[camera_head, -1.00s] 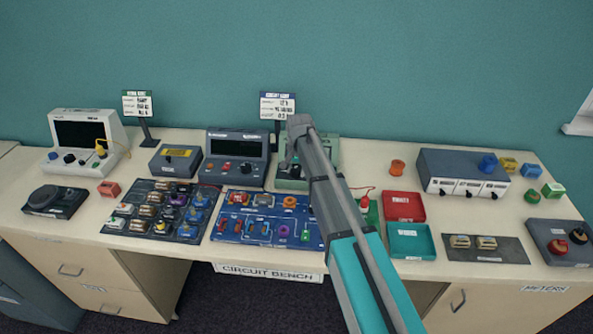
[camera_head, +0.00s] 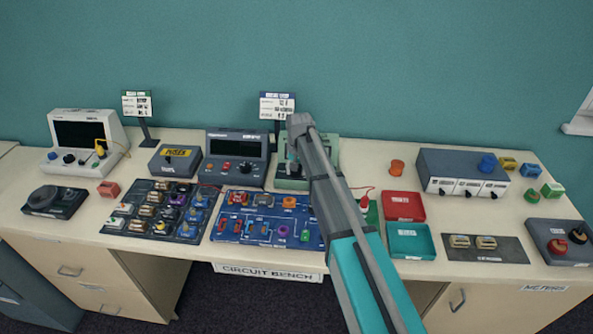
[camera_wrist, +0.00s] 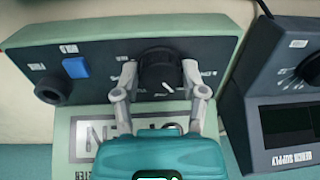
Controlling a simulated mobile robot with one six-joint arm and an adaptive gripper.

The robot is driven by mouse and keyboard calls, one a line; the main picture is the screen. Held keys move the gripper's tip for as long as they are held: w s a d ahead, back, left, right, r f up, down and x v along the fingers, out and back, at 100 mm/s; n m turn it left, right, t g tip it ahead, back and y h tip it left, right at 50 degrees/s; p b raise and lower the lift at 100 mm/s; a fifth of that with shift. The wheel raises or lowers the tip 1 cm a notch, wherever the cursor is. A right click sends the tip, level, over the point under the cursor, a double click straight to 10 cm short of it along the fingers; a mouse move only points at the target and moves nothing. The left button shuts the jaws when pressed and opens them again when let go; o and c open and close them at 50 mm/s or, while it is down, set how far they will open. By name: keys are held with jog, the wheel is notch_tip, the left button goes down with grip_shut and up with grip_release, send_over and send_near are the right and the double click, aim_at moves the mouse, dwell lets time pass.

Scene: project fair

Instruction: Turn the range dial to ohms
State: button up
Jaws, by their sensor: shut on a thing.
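In the wrist view, the range dial (camera_wrist: 160,72) is a round black knob with a white pointer line, on the dark panel (camera_wrist: 100,62) of a green instrument. Small white marks are printed around it, too blurred to read. My gripper (camera_wrist: 158,82) has one finger on each side of the dial and is shut on it. In the head view, the green instrument (camera_head: 327,150) stands at the back of the bench, largely behind my arm. The dial and fingertips are hidden there.
A blue button (camera_wrist: 76,68) and a dark round knob (camera_wrist: 52,89) are on the same panel. A bench supply (camera_head: 238,158) stands close beside the instrument. A circuit board (camera_head: 225,237) and red tray (camera_head: 418,206) lie in front.

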jog(key=o, duration=1.2)
jog(key=shift+c, duration=0.2)
jog(key=shift+m, duration=0.3)
jog(key=m, duration=0.6)
jog(key=shift+a, duration=0.1)
notch_tip(320, 180, up, 14)
jog(key=p, duration=1.4)
jog(key=s+d+f+n+b, duration=0.3)
jog(key=s+d, duration=0.7)
jog(key=s, duration=0.1)
jog(key=s+d+f+n+b, duration=0.2)
jog(key=s+d+f+b, duration=0.1)
jog(key=s+d, duration=0.8)
jog(key=shift+s+d+f+n+h+b, duration=0.2)
jog(key=shift+f+n+h+b, duration=0.1)
jog(key=shift+f+n+b, duration=0.15)
